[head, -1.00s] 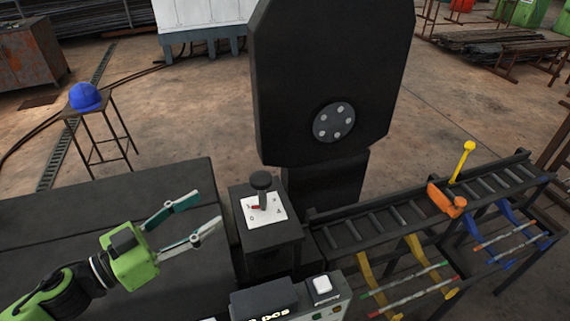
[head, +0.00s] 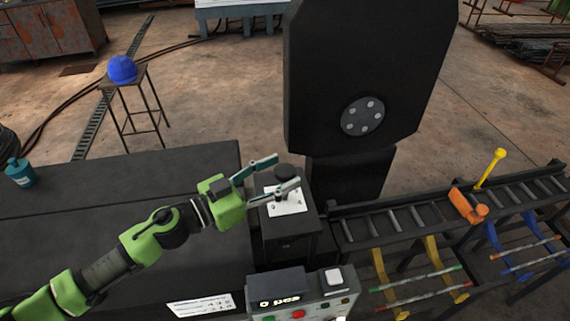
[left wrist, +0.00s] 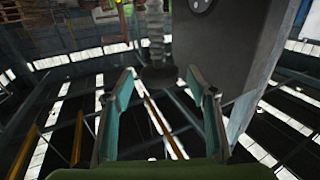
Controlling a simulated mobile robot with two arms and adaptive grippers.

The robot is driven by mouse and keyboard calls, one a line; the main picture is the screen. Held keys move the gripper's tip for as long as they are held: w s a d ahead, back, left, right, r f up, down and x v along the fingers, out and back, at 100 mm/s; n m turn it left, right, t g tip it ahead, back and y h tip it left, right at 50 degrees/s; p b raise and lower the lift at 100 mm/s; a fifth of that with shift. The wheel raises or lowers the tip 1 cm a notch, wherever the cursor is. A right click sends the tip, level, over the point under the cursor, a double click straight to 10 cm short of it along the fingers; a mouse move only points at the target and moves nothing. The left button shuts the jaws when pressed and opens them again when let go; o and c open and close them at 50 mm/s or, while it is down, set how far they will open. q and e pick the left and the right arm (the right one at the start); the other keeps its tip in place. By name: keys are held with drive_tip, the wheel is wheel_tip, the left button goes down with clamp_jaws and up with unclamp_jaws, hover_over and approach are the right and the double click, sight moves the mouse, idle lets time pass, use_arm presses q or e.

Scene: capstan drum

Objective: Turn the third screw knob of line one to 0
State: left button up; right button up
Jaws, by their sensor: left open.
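No part I can surely name as the third screw knob of line one shows. A black round-topped lever knob (head: 287,171) stands on a white marked plate (head: 292,206) on a dark pedestal (head: 288,242). My left gripper (head: 288,173) is open, its two fingers on either side of the knob's top in the head view; I cannot tell whether they touch it. In the left wrist view a dark rounded end (left wrist: 160,76) below a ribbed stem (left wrist: 155,35) lies between the open fingertips of the left gripper (left wrist: 160,82). My right gripper is not in view.
A control box with a display (head: 280,301) and buttons stands in front. A black panel with a bolted disc (head: 363,116) rises behind the pedestal. A roller rack (head: 400,222) with an orange part (head: 467,206) runs right. A dark bench (head: 90,225) lies left.

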use_arm(q)
drive_tip(key=shift+x, duration=1.05)
